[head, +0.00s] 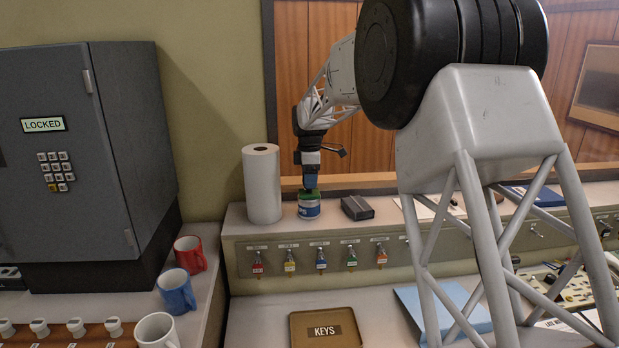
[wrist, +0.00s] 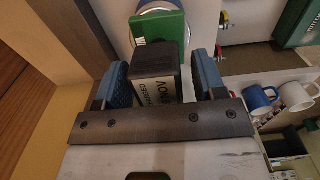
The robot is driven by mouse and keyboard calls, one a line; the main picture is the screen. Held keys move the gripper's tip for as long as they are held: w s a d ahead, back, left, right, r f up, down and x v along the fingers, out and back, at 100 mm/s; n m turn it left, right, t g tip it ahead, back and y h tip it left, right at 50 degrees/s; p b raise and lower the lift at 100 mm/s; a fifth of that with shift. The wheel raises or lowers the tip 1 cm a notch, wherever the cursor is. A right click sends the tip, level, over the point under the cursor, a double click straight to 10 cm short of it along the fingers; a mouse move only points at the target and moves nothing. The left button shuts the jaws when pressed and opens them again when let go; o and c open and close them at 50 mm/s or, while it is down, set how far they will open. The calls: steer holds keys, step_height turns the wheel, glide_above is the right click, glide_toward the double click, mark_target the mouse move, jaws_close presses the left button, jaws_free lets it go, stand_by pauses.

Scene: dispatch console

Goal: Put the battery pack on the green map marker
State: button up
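A dark box-shaped pack with a pale lettered label (wrist: 168,68), which looks like the battery pack, lies between my gripper's blue finger pads in the wrist view. A green block (wrist: 159,28) with pale contact-like marks is at its far end; I cannot tell whether the two are one piece. In the head view my gripper (head: 309,184) points down over a blue-and-white can (head: 309,210), with the green part (head: 309,194) at the can's top. The fingers flank the dark pack closely, but firm contact on both sides is unclear. I cannot make out a green map marker.
A paper towel roll (head: 262,185) stands close left of the can, and a dark box (head: 357,208) lies close right. Coloured key tags hang below the shelf (head: 240,215). A KEYS tray (head: 302,335), mugs (head: 177,293) and a blue folder (head: 450,308) are lower down.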

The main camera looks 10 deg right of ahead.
steer(key=shift+r, duration=0.2)
step_height(320, 180, up, 12)
stand_by(0.9)
stand_by(0.7)
steer(key=s+d+r+m+t, duration=0.1)
steer(key=s+d+m, duration=0.3)
steer(key=s, duration=1)
steer(key=s+d+m, duration=0.1)
steer(key=s+m, duration=0.4)
steer(key=s, duration=1)
steer(key=s+d+f+m, duration=0.1)
steer(key=s+f+m, duration=0.2)
steer(key=s, duration=0.6)
steer(key=s+d+f+m+t, duration=0.1)
steer(key=s+f+m, duration=0.2)
steer(key=s, duration=0.7)
steer(key=s+d+f+m, duration=0.1)
steer(key=s+f+m, duration=0.2)
steer(key=s+f, duration=0.4)
steer(key=shift+s+t, duration=0.3)
steer(key=shift+s, duration=0.95)
